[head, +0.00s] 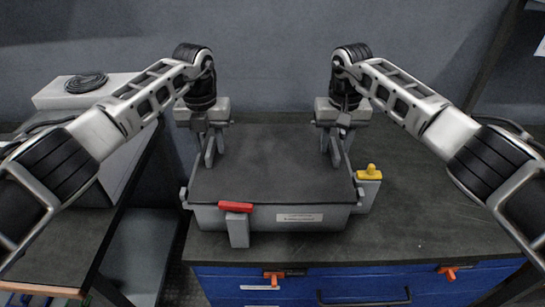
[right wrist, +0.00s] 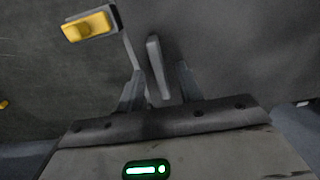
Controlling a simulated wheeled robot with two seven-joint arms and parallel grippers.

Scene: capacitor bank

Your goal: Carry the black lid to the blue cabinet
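The black lid (head: 270,165) lies flat on a grey box (head: 270,218) that stands on the dark top of the blue cabinet (head: 365,283). My left gripper (head: 209,150) points down at the lid's left side. Its fingers look apart, and whether they touch the lid's handle there is hard to see. My right gripper (head: 335,148) points down at the lid's right side. In the right wrist view its fingers (right wrist: 160,95) are apart, with a grey upright handle (right wrist: 157,68) between them and a gap on both sides.
A red latch (head: 236,207) is at the box's front and a yellow latch (head: 369,171) at its right. The cabinet top (head: 440,210) is clear to the right. A side bench at left holds a light case (head: 60,93) with coiled cable (head: 86,82). A wall stands behind.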

